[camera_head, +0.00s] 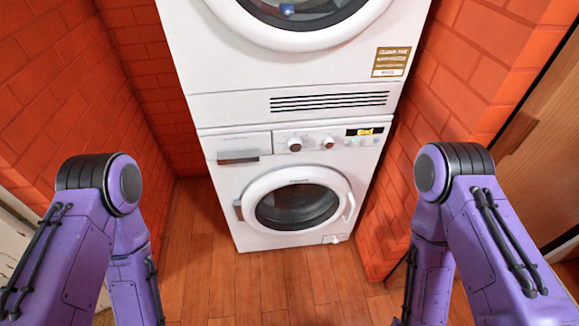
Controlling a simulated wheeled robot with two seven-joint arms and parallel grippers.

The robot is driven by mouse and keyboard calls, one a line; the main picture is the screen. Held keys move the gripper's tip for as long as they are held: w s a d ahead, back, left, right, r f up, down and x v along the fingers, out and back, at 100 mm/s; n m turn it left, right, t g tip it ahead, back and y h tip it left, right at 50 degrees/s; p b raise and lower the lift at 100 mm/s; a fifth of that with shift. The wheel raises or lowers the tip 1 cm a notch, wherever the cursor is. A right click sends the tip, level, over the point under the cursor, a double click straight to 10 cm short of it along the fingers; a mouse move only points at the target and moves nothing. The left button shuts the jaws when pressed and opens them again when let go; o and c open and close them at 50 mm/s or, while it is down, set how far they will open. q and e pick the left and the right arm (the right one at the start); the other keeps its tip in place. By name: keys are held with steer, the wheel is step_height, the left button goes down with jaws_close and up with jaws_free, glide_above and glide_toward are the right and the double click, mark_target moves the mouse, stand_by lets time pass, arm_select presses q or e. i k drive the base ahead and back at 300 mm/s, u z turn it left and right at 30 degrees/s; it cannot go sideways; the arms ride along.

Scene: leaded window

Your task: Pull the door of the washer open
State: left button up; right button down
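The white washer (226,178) stands on the floor with another white machine stacked on top of it. Its round door (258,186) has a white ring and dark glass, and it looks shut. A white handle (350,206) is on the right side of the door ring, and a grey hinge-like part (238,210) is on the left. My two purple arms come in from the left and right at the bottom, both apart from the washer. Both grippers are out of view below the picture.
The upper machine (228,62) has a round door and a vent. Orange brick walls (60,80) close in on the left, behind and on the right (460,70). A wooden door panel (540,150) is at the far right. The wooden floor (290,285) before the washer is clear.

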mark_target(247, 209)
steer(key=z, duration=0.5)
steer(key=k, duration=0.6)
steer(key=z, duration=0.75)
steer(key=i, duration=1)
steer(key=u, duration=0.25)
